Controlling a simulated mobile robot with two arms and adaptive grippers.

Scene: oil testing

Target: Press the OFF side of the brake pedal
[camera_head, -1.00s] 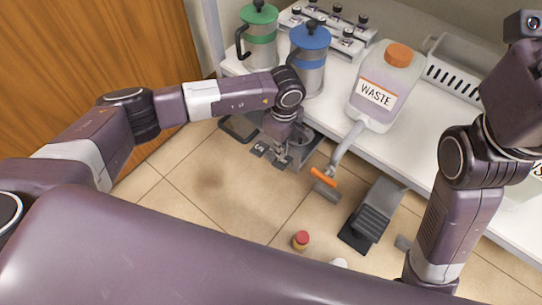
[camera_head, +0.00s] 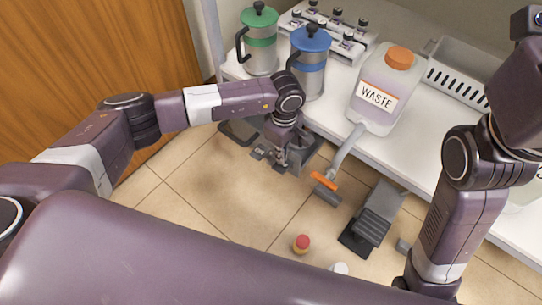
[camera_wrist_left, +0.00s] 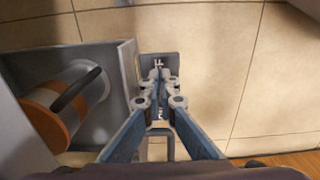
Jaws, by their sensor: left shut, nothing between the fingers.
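My left gripper (camera_head: 281,163) points down at the floor beneath the shelf's left part. It is shut and empty. The brake pedal (camera_head: 259,152) is a small grey piece low by the floor, partly hidden by the gripper. In the left wrist view the closed fingertips (camera_wrist_left: 159,80) lie over a dark grey plate (camera_wrist_left: 160,62) with white letters, of which an F shows. The fingers cover the rest of the lettering. I cannot tell whether the tips touch the plate. My right arm comes down the right side, and its gripper is out of view.
A grey open housing (camera_wrist_left: 110,105) with an orange and white cylinder (camera_wrist_left: 62,110) is left of the fingers in the wrist view. The white shelf (camera_head: 335,125) overhangs nearby.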

